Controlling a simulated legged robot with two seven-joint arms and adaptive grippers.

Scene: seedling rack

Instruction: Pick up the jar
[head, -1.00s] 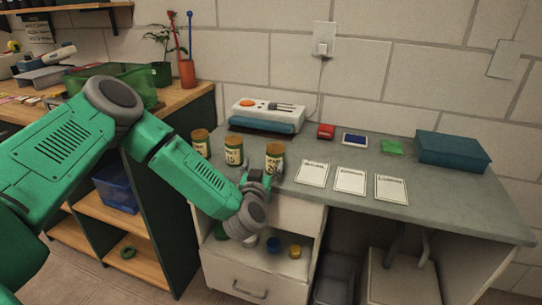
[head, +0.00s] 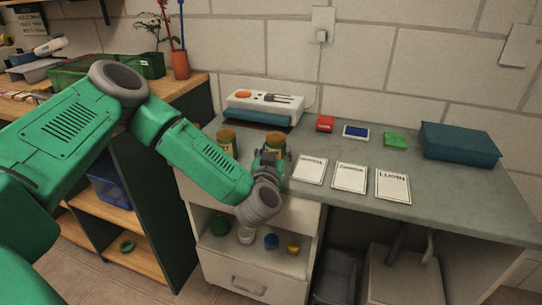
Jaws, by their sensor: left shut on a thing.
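A jar (head: 277,140) with a brown lid and a green and cream body stands at the front of the grey desk top, the right one of two jars in view. My left gripper (head: 270,159) is shut on this jar and covers its lower front. I cannot tell whether its base touches the desk. Another similar jar (head: 227,136) stands to the left, partly behind my left arm. My right gripper is out of view.
Three white cards (head: 349,178) lie right of the jar on the desk (head: 440,195). A white device (head: 262,108) stands behind. Red, blue and green small items and a teal box (head: 458,145) are along the back. Lids lie in the open shelf below.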

